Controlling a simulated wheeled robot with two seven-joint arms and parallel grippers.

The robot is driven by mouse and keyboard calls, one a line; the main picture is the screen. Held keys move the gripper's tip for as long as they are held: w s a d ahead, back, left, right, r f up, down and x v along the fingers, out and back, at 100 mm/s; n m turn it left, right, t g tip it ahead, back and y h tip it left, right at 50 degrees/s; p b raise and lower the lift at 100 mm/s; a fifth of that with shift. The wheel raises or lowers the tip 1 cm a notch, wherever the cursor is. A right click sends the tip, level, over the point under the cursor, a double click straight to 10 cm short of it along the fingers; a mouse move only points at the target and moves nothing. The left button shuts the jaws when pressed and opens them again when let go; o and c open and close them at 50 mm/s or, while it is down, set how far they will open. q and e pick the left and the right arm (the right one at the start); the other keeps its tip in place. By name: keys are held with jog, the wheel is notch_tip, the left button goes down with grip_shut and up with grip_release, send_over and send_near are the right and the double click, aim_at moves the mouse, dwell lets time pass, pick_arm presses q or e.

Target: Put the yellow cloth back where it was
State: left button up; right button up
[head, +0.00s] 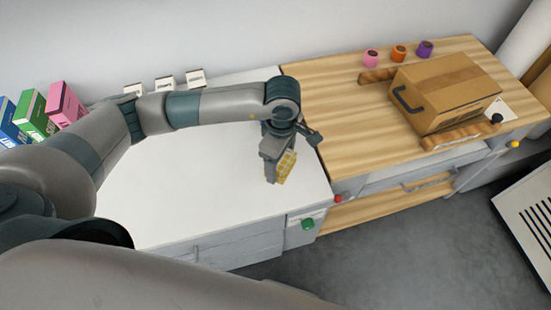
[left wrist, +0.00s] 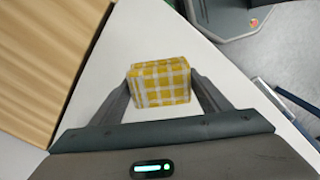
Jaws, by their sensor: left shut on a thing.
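The yellow cloth is a folded, yellow-and-white checked block (left wrist: 160,82), held between the two fingers of my left gripper (left wrist: 163,95) in the left wrist view. In the head view my left gripper (head: 274,172) points down over the right part of the white counter (head: 190,190). The cloth (head: 286,166) shows there as a small yellow patch at the fingers, partly hidden by them. I cannot tell whether the cloth touches the counter. My right gripper is not in view.
A wooden worktop (head: 340,95) adjoins on the right, with a cardboard box (head: 443,92) and pink, orange and purple small pots (head: 398,53). Coloured boxes (head: 32,113) stand at left, and small white cards (head: 165,82) along the back. The counter around the gripper is clear.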

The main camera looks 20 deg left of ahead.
pick_arm(q)
jog(key=shift+w+a+f+p, duration=0.35)
jog(key=shift+w+a+f, duration=0.55)
jog(key=shift+w+a, duration=0.15)
jog(key=shift+f+p, duration=0.4)
jog(key=shift+p, duration=0.05)
jog(key=shift+f+p, duration=0.7)
jog(key=shift+f, duration=0.85)
jog(key=shift+f, duration=0.15)
jog(key=o, duration=1)
